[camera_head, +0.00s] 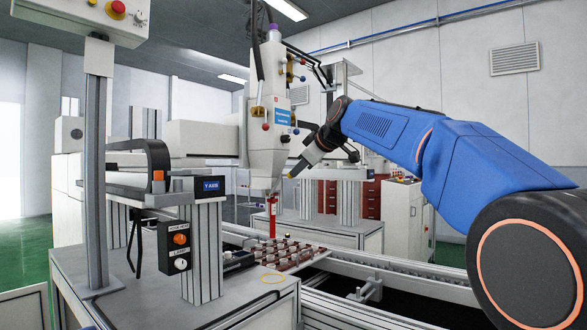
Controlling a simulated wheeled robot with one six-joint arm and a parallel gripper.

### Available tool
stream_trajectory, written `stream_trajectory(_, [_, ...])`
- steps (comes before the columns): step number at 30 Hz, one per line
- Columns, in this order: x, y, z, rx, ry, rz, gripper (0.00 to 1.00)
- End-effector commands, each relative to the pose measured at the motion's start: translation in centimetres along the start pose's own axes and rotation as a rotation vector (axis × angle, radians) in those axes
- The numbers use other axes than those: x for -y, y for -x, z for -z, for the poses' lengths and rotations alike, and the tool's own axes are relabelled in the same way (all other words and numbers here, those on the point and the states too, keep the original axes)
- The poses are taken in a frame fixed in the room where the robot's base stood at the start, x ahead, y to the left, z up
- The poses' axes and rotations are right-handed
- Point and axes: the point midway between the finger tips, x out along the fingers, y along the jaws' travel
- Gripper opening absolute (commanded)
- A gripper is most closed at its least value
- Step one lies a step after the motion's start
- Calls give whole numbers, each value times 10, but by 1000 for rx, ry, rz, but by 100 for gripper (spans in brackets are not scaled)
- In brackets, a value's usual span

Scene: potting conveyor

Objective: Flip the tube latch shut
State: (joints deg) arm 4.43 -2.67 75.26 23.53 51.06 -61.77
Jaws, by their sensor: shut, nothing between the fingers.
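A white potting head (265,135) hangs over the conveyor in the middle of the view. A red tube (272,222) stands upright below its nozzle, above the tray. A small reddish part sits at the top of the tube, but I cannot make out the latch clearly or tell its position. My gripper (291,175) reaches in from the right, pointing down and left.
A tray of small dark red parts (290,254) lies below the tube on the conveyor. A metal post with a Y AXIS box (211,185) and a switch box (178,247) stand at left. Dark hoses and knobs crowd the potting head's side.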

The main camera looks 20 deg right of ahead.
Motion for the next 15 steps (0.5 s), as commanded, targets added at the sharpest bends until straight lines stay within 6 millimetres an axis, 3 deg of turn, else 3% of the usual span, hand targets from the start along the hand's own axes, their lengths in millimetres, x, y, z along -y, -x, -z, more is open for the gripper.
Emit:
stream_trajectory(7, [-10,-11,-15,1,-183,126,0])
stream_trajectory(15, [-8,-10,-14,0,-174,122,0])
